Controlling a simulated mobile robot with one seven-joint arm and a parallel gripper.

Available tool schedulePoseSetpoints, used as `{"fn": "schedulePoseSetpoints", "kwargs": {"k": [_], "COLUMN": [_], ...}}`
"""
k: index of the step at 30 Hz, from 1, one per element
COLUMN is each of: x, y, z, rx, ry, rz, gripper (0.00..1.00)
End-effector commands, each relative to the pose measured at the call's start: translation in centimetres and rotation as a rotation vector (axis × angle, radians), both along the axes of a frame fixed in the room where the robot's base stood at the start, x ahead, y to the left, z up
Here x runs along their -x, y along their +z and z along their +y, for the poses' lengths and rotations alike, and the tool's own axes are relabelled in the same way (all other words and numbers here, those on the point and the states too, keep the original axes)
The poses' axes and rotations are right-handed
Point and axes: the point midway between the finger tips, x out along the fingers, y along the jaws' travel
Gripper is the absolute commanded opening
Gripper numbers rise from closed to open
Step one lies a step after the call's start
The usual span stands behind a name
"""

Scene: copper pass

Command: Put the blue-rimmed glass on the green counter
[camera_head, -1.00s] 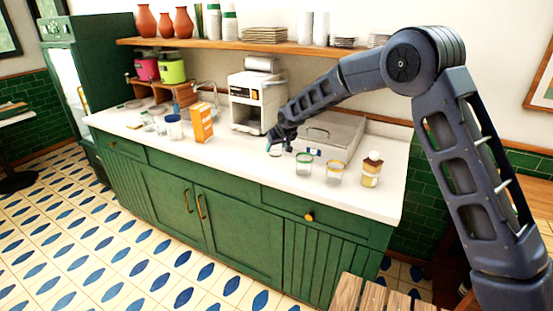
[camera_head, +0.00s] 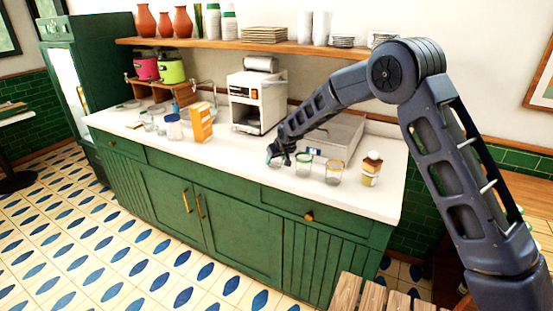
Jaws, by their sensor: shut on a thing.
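My gripper (camera_head: 281,156) is at the green counter, just left of the green-rimmed glass. It is shut on a small clear glass (camera_head: 272,154) with a bluish rim, which its fingers partly hide. The glass is low over the white top of the green counter (camera_head: 240,165); I cannot tell whether its base touches. The counter has green cabinet fronts below its white top.
Right of my gripper stand a green-rimmed glass (camera_head: 304,163), a yellow-rimmed glass (camera_head: 334,172) and a brown-topped jar (camera_head: 371,169). Behind is a grey flat-lidded appliance (camera_head: 340,130). An orange box (camera_head: 202,122) and a white machine (camera_head: 256,100) stand left. The counter's front middle is clear.

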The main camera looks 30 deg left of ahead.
Motion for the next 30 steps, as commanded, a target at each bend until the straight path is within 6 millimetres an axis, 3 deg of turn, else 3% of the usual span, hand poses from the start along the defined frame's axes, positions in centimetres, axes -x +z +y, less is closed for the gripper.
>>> {"fn": "schedulePoseSetpoints", "kwargs": {"k": [1, 4, 16, 30], "x": [0.0, 0.0, 0.1, 2.4], "y": [0.0, 0.0, 0.7, 6.9], "z": [0.0, 0.0, -0.2, -3.5], "rx": [0.0, 0.0, -0.001, -0.001], "ry": [0.0, 0.0, 0.0, 0.0], "rz": [0.0, 0.0, -0.001, -0.001], "gripper": [0.67, 0.83, 0.83, 0.83]}}
